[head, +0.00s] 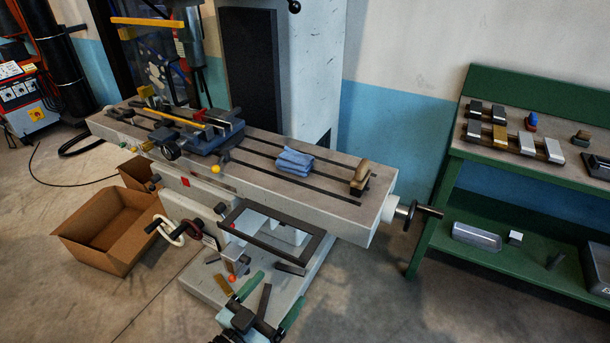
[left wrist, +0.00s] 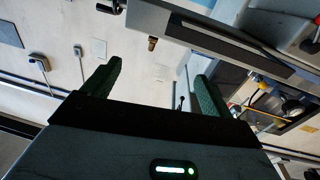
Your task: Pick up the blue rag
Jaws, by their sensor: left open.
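The blue rag (head: 295,161) lies folded on the slotted table of the milling machine (head: 335,197), right of the middle, in the head view. My left gripper (head: 282,287) is at the bottom of the head view, in front of and below the machine table, well apart from the rag. Its two green fingers are spread with nothing between them. They also show spread and empty in the left wrist view (left wrist: 157,72), where I cannot make out the rag. My right gripper is in neither view.
A brown block (head: 360,176) stands right of the rag, and a blue vise (head: 205,137) is clamped to its left. A crank handle (head: 418,211) sticks out at the table's right end. A green workbench (head: 500,152) stands at right, an open cardboard box (head: 128,258) at left.

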